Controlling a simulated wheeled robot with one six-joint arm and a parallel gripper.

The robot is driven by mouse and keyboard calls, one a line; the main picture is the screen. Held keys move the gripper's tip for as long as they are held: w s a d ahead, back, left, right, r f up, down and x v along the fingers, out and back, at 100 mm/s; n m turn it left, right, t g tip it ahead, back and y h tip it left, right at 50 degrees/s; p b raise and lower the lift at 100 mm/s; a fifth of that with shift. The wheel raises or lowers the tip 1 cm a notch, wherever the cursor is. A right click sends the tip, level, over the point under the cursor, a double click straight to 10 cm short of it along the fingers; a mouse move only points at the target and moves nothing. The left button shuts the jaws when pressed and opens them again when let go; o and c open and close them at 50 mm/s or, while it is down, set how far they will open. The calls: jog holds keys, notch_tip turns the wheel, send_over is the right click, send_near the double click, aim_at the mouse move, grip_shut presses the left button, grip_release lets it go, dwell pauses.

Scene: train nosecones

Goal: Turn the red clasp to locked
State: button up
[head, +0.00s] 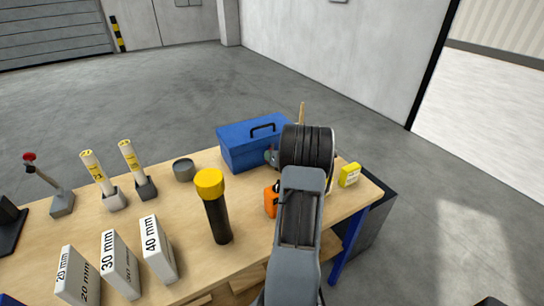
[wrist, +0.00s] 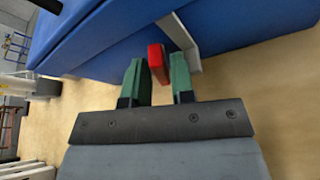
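The red clasp (wrist: 157,63) shows in the wrist view, standing out near the lower edge of a blue toolbox (wrist: 110,40). My gripper (wrist: 158,72) has two green-tipped fingers, spread apart, one on each side of the clasp. The clasp appears between or just beyond the fingertips; the fingers do not look closed on it. A light grey bracket (wrist: 182,42) is beside the clasp, against the box. In the head view the blue toolbox (head: 240,150) stands at the back of the table, and my arm hides the clasp and my gripper.
An orange object (head: 271,201) and a yellow box (head: 349,174) are close to my arm on the wooden table (head: 195,205). A black torch with a yellow cap (head: 213,205), a grey cup (head: 184,170) and white labelled blocks (head: 158,250) stand to the left.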

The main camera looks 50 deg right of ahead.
grip_shut()
jog(key=shift+d+m+t+y+p, duration=0.1)
jog(key=shift+m+t+y+p, duration=0.25)
jog(key=shift+m+p, duration=0.4)
jog(key=shift+d+f+m+t+y+p, duration=0.15)
jog(key=shift+m+t+y+p, duration=0.4)
jog(key=shift+m, duration=0.7)
jog(key=shift+s, duration=0.1)
jog(key=shift+o, duration=0.2)
grip_release()
